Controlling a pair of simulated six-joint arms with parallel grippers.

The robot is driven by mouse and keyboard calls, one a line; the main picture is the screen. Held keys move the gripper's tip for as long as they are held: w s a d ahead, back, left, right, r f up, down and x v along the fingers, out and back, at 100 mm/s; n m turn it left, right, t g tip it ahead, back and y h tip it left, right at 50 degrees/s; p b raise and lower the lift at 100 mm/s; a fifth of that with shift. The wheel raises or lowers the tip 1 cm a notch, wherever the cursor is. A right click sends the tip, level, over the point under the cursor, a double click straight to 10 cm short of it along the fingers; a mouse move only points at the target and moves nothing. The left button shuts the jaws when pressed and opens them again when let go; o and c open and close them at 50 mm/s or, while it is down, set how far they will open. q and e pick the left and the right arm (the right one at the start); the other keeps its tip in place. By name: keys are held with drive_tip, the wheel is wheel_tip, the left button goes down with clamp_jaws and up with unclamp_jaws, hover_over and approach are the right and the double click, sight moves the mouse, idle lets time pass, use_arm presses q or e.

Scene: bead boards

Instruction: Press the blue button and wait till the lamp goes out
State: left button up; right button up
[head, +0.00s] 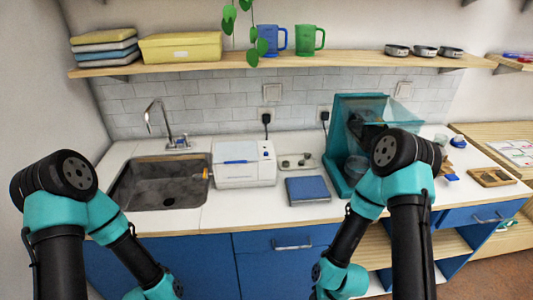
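A white box-shaped machine (244,172) stands on the counter right of the sink, with a blue bar (240,161) on it. Small marks show near its upper right, too small to tell as a button or lamp. A flat blue slab (308,190) lies on the counter to its right. I cannot tell which blue part is the button, nor see whether any lamp is lit. My two arms reach down along the left and right of the head view. Neither gripper's fingertips show.
A sink (162,184) is at the left. A teal machine (345,165) with a clear hood stands right of the slab, partly behind my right arm. A shelf (360,60) above holds mugs and boxes. A wooden tray (492,177) lies at the far right.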

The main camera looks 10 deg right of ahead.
clamp_jaws()
idle(1.6)
